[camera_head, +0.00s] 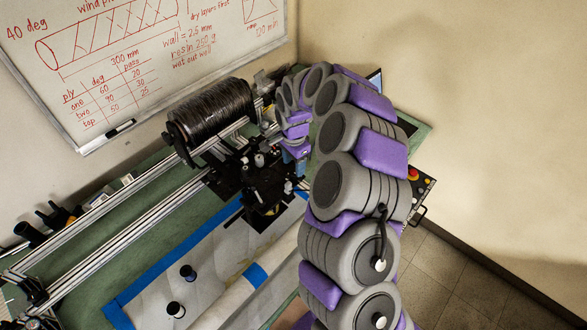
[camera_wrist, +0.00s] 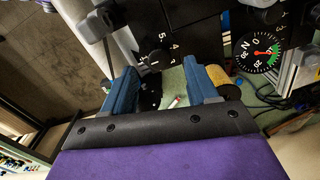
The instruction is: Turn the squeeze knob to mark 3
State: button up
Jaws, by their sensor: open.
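In the wrist view, the black squeeze knob (camera_wrist: 153,61) sits on a dark panel just beyond my fingertips, nearer the left one. White numbers run along the panel above and right of it; 5 and 4 are legible. Which mark the knob points to is too small to tell. My gripper (camera_wrist: 160,72) has two blue fingers, spread apart with nothing gripped between them. In the head view, my gripper (camera_head: 296,153) hangs at the right side of the black winding carriage (camera_head: 258,182); the knob cannot be made out there.
A round gauge (camera_wrist: 258,49) marked N, with a green zone, stands right of the knob. A yellow roll (camera_wrist: 219,75) lies close to my right finger. A black wound cylinder (camera_head: 212,109) and metal rails (camera_head: 130,222) stand behind and left. A control box (camera_head: 420,186) is at the right.

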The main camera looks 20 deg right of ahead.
aim_at(294, 172)
jog(key=shift+f, duration=1.65)
jog(key=shift+c, duration=0.4)
jog(key=c, duration=1)
